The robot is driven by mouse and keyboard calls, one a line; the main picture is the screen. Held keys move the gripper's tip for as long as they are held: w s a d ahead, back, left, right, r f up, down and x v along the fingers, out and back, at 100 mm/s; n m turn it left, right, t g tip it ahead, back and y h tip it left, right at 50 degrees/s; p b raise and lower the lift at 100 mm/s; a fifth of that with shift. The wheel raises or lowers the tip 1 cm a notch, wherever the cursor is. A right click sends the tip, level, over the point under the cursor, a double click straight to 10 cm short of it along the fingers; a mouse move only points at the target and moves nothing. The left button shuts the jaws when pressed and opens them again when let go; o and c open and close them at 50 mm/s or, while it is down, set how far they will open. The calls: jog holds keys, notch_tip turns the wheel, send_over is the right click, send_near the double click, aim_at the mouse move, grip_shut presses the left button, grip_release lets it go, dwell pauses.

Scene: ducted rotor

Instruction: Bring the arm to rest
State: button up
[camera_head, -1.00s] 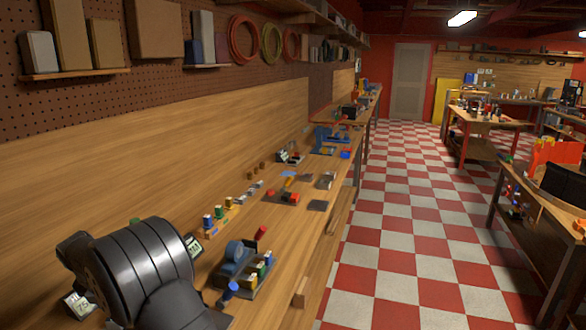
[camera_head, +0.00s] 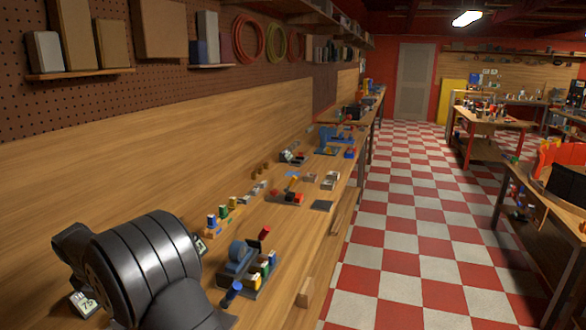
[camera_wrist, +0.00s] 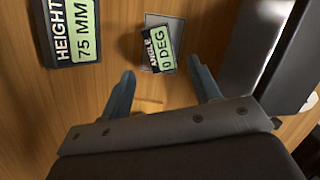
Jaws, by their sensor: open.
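My gripper (camera_wrist: 162,95) shows in the wrist view with its two blue-grey fingers apart and nothing between them. It is above the wooden bench (camera_wrist: 115,20). A small display reading "ANGLE 0 DEG" (camera_wrist: 160,50) lies just beyond the fingertips, apart from them. A display reading "HEIGHT 75 MM" (camera_wrist: 72,30) is at the upper left. In the head view my dark arm fills the lower left and hides the gripper.
In the head view a blue tool on a tray (camera_head: 237,262) with coloured pieces is right of my arm. A row of coloured spools (camera_head: 220,217) stands behind it. A dark block (camera_wrist: 275,55) is close on the right in the wrist view. The checkered floor (camera_head: 400,230) is clear.

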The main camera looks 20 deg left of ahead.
jog(key=v, duration=0.5)
jog(key=x, duration=1.2)
jog(key=shift+f, duration=0.3)
notch_tip(320, 180, up, 10)
jog(key=shift+r, duration=0.1)
jog(key=w+d+r+m+g+h, duration=0.1)
jog(key=w+d+r+m, duration=0.25)
jog(key=d+m, duration=0.95)
jog(key=w+d+r+m+g, duration=0.25)
jog(key=d+r+m, duration=0.25)
jog(key=d+m, duration=0.75)
jog(key=a+f+n, duration=0.1)
jog(key=s+a+f+n, duration=0.2)
jog(key=f, duration=0.1)
jog(key=shift+s+t, duration=0.1)
jog(key=shift+t, duration=0.25)
